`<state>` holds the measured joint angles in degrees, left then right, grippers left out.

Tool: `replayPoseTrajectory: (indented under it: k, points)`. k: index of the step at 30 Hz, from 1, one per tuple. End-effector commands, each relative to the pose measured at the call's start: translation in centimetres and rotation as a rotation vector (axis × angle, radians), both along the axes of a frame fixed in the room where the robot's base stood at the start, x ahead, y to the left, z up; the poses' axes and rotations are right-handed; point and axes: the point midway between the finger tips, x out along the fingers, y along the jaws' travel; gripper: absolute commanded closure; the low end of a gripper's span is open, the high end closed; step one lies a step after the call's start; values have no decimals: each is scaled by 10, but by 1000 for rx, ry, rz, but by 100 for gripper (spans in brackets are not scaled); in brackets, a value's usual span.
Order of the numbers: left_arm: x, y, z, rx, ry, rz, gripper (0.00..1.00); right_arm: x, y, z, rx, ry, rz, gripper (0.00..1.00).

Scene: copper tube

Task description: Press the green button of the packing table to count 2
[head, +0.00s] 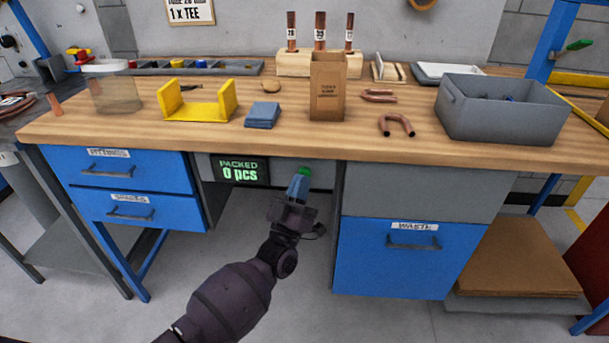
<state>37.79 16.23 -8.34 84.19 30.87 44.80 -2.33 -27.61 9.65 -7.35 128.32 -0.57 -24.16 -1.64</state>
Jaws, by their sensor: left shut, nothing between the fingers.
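The green button (305,171) is on the grey front panel under the top of the packing table (250,143). I cannot tell whether the fingertips touch the button. My right gripper is not in view.
On the tabletop stand a yellow holder (190,112), a blue stack (262,115), a brown box (327,88), bent copper tubes (397,125) and a grey crate (503,122). Blue drawers (120,172) and a waste drawer (410,262) flank the open space under the panel.

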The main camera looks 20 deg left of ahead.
Motion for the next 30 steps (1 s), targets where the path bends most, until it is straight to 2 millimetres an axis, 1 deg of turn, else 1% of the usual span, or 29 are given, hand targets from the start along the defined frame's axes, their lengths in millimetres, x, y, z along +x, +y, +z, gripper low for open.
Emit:
replayPoseTrajectory:
  k: [12, 30]
  points:
    - [1, 1, 0, 0, 0, 0, 100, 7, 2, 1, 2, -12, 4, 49]
    - [7, 2, 0, -1, 0, 1, 100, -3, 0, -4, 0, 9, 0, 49]
